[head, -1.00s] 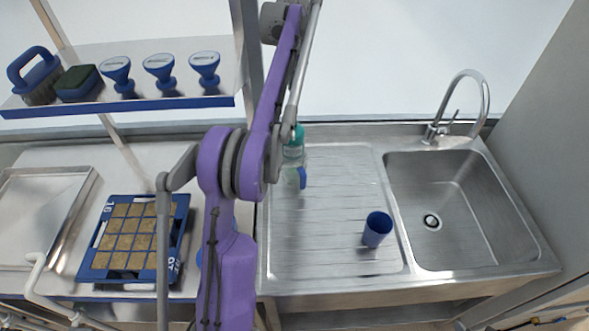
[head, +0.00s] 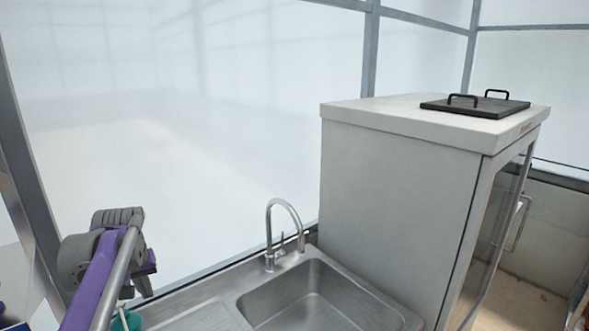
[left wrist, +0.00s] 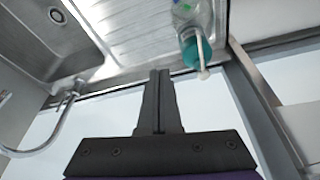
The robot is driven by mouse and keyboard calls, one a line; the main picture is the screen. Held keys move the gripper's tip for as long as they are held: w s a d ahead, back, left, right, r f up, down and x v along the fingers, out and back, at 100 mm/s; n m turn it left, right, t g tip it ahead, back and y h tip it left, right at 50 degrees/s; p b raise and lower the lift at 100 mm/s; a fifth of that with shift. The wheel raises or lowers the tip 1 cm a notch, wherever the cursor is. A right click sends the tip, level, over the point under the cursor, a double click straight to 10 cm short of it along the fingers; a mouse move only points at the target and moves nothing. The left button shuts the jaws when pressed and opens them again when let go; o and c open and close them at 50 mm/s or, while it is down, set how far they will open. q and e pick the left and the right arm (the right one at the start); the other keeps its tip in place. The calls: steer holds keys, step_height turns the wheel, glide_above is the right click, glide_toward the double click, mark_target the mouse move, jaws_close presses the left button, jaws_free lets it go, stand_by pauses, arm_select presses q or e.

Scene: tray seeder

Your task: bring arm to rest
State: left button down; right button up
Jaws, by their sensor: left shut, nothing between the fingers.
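My left gripper (left wrist: 160,76) shows in the left wrist view with its two dark fingers together and nothing between them. It is over the back edge of the sink unit, apart from the things there. In the head view my purple and grey left arm comes in at the lower left corner; I cannot make out the fingers there. My right gripper is in neither view.
The steel sink (head: 312,296) and its tap (head: 272,232) are right of my arm. A bottle with a teal top (left wrist: 190,48) stands on the drainer. A tall grey cabinet (head: 400,190) with a black lid (head: 475,106) is at the right. Glazed walls stand behind.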

arm_select(q)
steer(key=s+d+f+m+t, duration=0.1)
steer(key=s+d+f+m, duration=0.1)
steer(key=s+d+f, duration=0.6)
steer(key=s+d+f+m+t+h, duration=0.1)
steer(key=s+d+f, duration=0.6)
steer(key=s, duration=0.7)
steer(key=shift+s+d+f+m+t, duration=0.3)
steer(key=shift+d+f+m+t, duration=0.15)
steer(key=shift+d+m, duration=0.6)
steer(key=shift+a, duration=0.2)
